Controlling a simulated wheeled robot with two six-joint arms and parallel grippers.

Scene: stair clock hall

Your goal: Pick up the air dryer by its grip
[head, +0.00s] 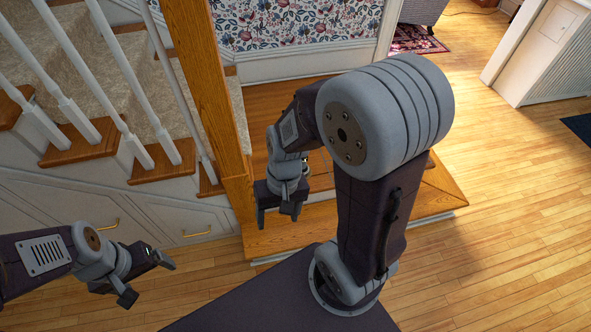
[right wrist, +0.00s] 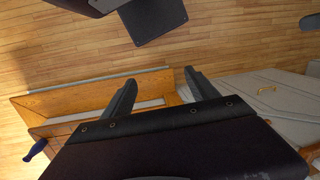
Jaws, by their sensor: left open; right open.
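I cannot make out the air dryer for certain. A small dark blue, handle-shaped thing (right wrist: 35,149) shows at the left edge of the right wrist view, by the wooden step; it may be part of the dryer. In the head view it cannot be seen, and my right arm hides part of the step. My right gripper (head: 278,215) is open and empty above the step beside the wooden post; its two fingers also show apart in the right wrist view (right wrist: 160,82). My left gripper (head: 149,280) is open and empty at the lower left, in front of the stair drawers.
A wooden step (head: 432,198) with a pale base lies beyond my base. The wooden post (head: 208,85) and white balusters (head: 140,85) stand close to my right gripper. Panelled drawers (head: 185,225) line the stair side. The floor (head: 500,240) at right is clear.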

